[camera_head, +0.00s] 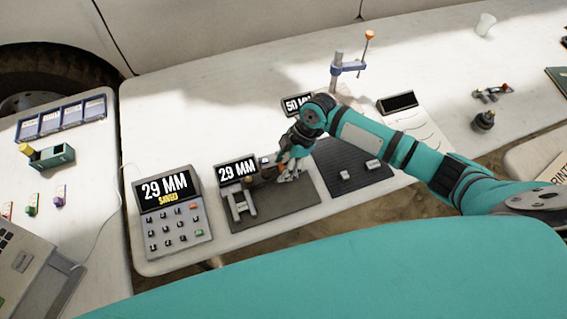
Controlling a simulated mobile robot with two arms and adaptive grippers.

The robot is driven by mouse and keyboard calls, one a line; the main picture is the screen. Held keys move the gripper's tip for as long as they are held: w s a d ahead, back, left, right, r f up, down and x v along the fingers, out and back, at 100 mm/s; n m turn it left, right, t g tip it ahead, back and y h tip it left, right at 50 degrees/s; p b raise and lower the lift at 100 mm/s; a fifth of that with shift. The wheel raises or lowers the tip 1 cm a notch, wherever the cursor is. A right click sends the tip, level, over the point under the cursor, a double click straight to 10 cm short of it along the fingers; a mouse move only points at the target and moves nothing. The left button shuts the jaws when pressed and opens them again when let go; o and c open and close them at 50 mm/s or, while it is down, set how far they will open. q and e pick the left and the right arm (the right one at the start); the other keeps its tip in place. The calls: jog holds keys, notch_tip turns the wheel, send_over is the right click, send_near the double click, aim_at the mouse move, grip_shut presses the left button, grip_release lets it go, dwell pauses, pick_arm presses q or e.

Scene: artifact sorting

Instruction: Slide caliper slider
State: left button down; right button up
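The caliper (241,207) stands on a dark mat (290,208) on the white table. Its grey jaws point toward the front, and a display (238,171) reading "29 MM" is behind them. My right gripper (287,172) is at the right end of the caliper, beside the display. The gripper covers the parts there, including where the slider may be. The fingers are small and overlap the device, so I cannot tell whether they are shut on it. My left gripper is out of view.
A keypad console (172,212) reading "29 MM SAVED" stands at left. A second dark mat (352,166) with small metal blocks and a "50 MM" display (297,104) are nearby. A height gauge stand (347,67) is behind. Blue bins (62,118) are far left.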

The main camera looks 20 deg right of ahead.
grip_shut()
jog(key=d, duration=0.3)
jog(key=shift+w+d, duration=0.15)
jog(key=shift+d, duration=0.55)
jog(key=shift+o, duration=0.8)
grip_release()
jog(key=shift+a, duration=0.3)
jog(key=shift+d, duration=0.1)
